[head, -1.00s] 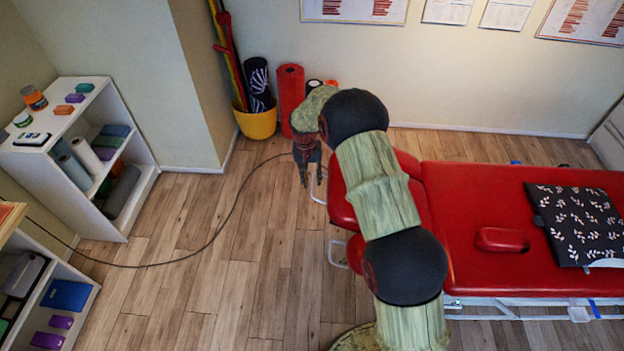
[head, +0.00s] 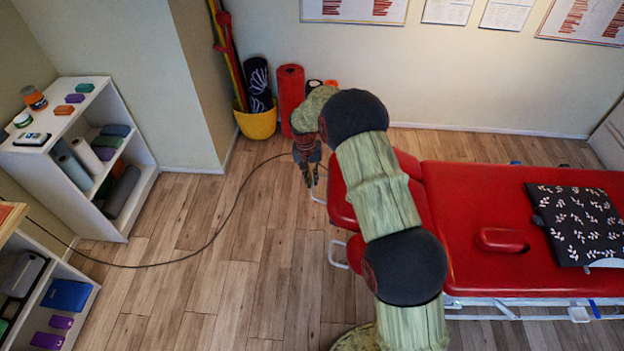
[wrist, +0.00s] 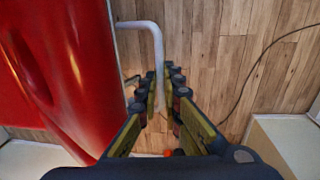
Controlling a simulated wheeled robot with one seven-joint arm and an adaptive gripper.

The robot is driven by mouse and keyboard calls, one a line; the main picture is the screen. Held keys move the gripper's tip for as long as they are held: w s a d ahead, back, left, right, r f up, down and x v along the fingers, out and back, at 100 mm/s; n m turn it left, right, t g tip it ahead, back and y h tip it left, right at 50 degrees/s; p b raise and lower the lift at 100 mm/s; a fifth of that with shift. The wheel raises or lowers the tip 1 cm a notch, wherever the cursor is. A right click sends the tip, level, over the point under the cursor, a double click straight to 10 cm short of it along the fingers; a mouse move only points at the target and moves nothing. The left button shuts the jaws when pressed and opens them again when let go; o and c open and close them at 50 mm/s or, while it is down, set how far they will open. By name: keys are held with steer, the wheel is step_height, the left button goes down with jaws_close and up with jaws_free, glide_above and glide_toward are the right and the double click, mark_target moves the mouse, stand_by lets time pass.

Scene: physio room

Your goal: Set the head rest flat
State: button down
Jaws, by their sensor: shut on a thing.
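The red head rest (head: 341,205) is at the left end of the red treatment couch (head: 470,215), partly hidden behind my arm. I cannot tell its exact angle from here. A thin white bar (head: 319,197) sticks out at its far left side. My gripper (head: 308,174) is at that bar, beside the head rest. In the wrist view, the head rest (wrist: 60,70) fills the left side, and the bent white bar (wrist: 152,38) runs down between my fingers (wrist: 160,92). My gripper is shut on the bar.
A second white bar (head: 338,256) sticks out at the near side. A yellow bucket (head: 257,124) with rolls stands by the wall. A cable (head: 215,235) crosses the open floor to the left.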

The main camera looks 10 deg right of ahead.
steer(key=w+a+f+h+b, duration=0.1)
steer(key=f+b, duration=0.5)
steer(key=f, duration=0.6)
steer(key=w+a+f+g+h+b, duration=0.1)
steer(key=a+f+h+b, duration=0.2)
steer(key=f, duration=0.9)
steer(key=a+b, duration=0.2)
steer(key=b, duration=0.1)
steer(key=c, duration=2.3)
jaws_free()
steer(key=shift+a+r, duration=0.15)
steer(key=shift+r, duration=0.05)
steer(key=o, duration=0.3)
steer(key=shift+o, duration=0.2)
steer(key=shift+w, duration=0.1)
steer(key=v, duration=1.2)
